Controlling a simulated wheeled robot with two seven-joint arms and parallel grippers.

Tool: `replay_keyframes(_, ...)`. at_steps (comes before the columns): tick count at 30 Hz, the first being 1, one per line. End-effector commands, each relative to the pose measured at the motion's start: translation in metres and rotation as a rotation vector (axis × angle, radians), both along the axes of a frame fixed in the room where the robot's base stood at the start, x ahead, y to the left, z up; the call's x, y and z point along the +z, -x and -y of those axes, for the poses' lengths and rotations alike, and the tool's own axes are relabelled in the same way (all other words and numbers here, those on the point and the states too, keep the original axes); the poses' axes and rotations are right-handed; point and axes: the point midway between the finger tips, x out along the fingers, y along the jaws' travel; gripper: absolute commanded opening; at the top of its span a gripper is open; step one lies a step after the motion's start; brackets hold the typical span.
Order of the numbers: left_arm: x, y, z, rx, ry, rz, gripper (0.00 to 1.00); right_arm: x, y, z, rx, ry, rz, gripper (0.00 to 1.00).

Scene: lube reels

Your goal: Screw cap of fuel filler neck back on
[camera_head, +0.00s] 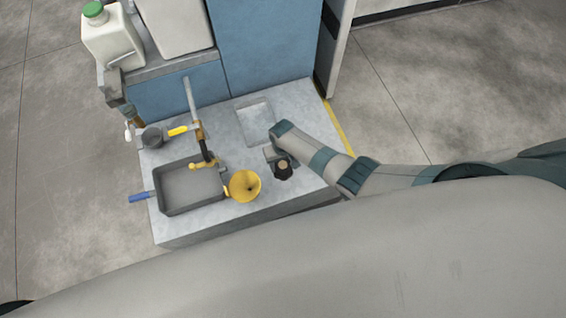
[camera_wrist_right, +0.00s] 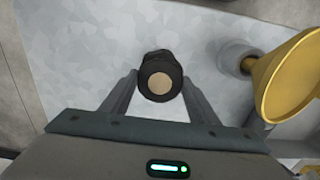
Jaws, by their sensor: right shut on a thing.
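A dark cap-like piece with a round tan top (camera_head: 283,169) is at the front right of the grey bench top. It also shows in the right wrist view (camera_wrist_right: 160,82), between the two fingers. My right gripper (camera_head: 275,157) reaches in from the right and is shut on this black piece. The fingers (camera_wrist_right: 158,92) stand on either side of it. What lies under the piece is hidden, so I cannot tell whether it sits on a neck or is held free.
A yellow funnel (camera_head: 245,186) stands close to the left of the held piece. Further left are a grey tray (camera_head: 190,187), a brass tap on a pipe (camera_head: 201,132) and a dark cup (camera_head: 152,137). White jugs (camera_head: 113,40) stand behind. A pale recessed plate (camera_head: 254,123) lies behind my gripper.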

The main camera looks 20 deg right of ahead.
Motion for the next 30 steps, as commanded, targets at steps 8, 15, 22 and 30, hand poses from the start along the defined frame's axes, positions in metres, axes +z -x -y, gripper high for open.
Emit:
replay_keyframes(8,0.007,0.0,0.0,0.0,0.0,0.0,0.31,0.002,0.0,-0.001,-0.192,-0.002,-0.001,0.3)
replay_keyframes(15,0.011,0.0,0.0,0.0,0.0,0.0,0.31,0.001,-0.001,-0.001,-0.428,-0.002,0.0,0.3)
replay_keyframes(22,0.011,0.0,0.0,0.0,0.0,0.0,0.31,0.0,-0.001,-0.001,-0.449,-0.001,0.0,0.3)
replay_keyframes(30,0.013,0.0,0.0,0.0,0.0,0.0,0.31,0.0,0.0,-0.001,-0.528,-0.001,-0.001,0.3)
